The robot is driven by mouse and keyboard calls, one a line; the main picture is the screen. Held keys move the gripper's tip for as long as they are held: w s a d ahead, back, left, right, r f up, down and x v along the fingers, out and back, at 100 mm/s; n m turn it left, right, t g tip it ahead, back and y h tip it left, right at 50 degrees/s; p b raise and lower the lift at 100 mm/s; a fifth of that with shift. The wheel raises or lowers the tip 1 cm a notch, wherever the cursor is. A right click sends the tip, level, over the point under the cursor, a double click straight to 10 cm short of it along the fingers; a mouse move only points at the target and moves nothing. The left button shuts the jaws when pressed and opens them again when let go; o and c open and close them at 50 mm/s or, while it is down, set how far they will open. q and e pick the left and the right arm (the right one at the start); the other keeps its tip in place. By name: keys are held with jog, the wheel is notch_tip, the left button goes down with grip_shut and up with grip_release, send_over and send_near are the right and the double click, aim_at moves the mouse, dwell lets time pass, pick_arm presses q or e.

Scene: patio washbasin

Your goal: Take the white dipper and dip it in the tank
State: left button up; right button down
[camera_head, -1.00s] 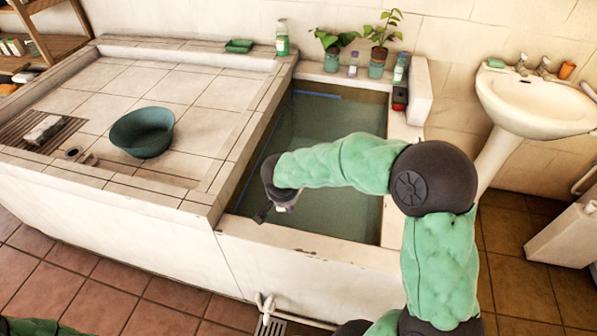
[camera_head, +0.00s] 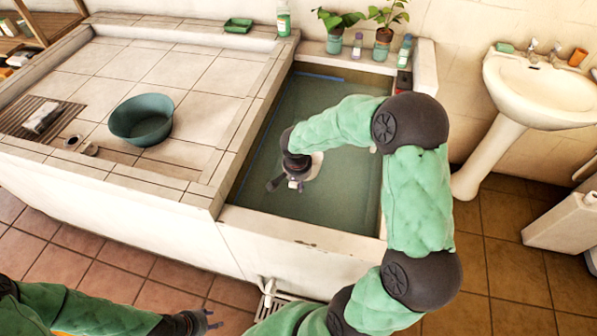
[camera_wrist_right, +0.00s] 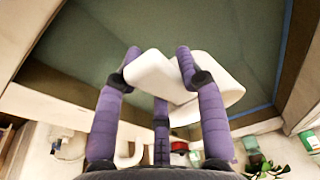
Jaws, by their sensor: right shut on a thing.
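The white dipper (camera_head: 316,165) is in the grip of my right gripper (camera_head: 290,182), inside the outline of the water-filled tank (camera_head: 308,243). In the right wrist view the dipper (camera_wrist_right: 225,92) lies between the purple fingers of the right gripper (camera_wrist_right: 158,55), with the green water of the tank beyond it. The gripper and my wrist hide part of the dipper. I cannot tell whether it touches the water. My left gripper (camera_head: 205,322) is low at the bottom left, in front of the basin wall and away from the dipper; its jaw opening is unclear.
A teal bowl (camera_head: 141,121) stands on the tiled slab (camera_head: 165,70) left of the tank. Potted plants (camera_head: 383,38) and bottles line the tank's back ledge. A white sink (camera_head: 540,90) stands at the right. The tank's raised rim surrounds the water.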

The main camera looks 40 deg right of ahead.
jog(key=shift+d+f+g+y+p, duration=0.15)
jog(key=shift+g+y+p, duration=0.2)
jog(key=shift+p, duration=1.25)
jog(key=shift+a+f+g+y+p, duration=0.15)
jog(key=shift+y+p, duration=0.3)
jog(key=shift+p, duration=1.15)
notch_tip(320, 180, down, 17)
jog(key=y+b, duration=0.1)
jog(key=b, duration=0.7)
jog(key=shift+d+b, duration=0.15)
jog(key=shift+b, duration=0.15)
jog(key=shift+w, duration=0.1)
notch_tip(320, 180, up, 8)
jog(key=t+h+b, duration=0.1)
jog(key=h+b, duration=0.1)
jog(key=b, duration=0.3)
jog(key=shift+t+h, duration=0.3)
dwell(0.5)
